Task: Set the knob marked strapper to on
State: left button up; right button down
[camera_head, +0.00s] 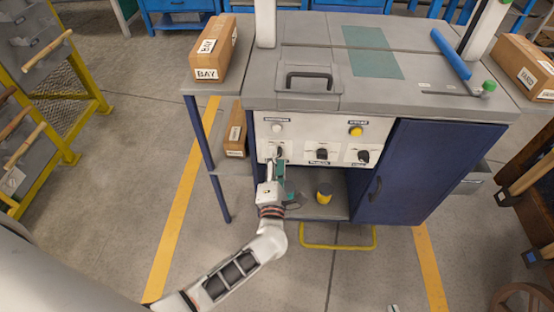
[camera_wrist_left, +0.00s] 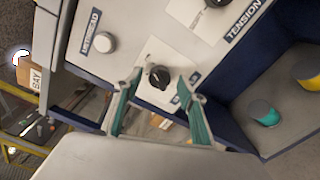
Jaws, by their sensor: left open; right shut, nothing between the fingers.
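My left gripper (camera_head: 278,166) is open in front of the leftmost black knob of the white panel (camera_head: 300,140). In the left wrist view the black knob (camera_wrist_left: 159,76) lies between and beyond the green fingertips (camera_wrist_left: 162,88), with a gap on both sides. The label by this knob is mostly hidden behind a finger, so I cannot read its name. The middle knob (camera_head: 322,153) is labelled TENSION in the left wrist view, and a third knob (camera_head: 363,156) is to its right. Only a small tip of my right gripper (camera_head: 393,308) shows at the bottom edge.
Above the knobs are a white button (camera_head: 277,128) and a yellow button (camera_head: 356,131). A yellow-and-dark cylinder (camera_head: 324,193) stands on the shelf below. A blue cabinet door (camera_head: 425,170) is at right. Cardboard boxes (camera_head: 214,48) stand at the left. The floor in front is open.

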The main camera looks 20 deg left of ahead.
pick_arm(q)
jog(key=v, duration=1.1)
jog(key=shift+s, duration=0.3)
jog(key=shift+d+r, duration=0.1)
jog(key=shift+d, duration=0.05)
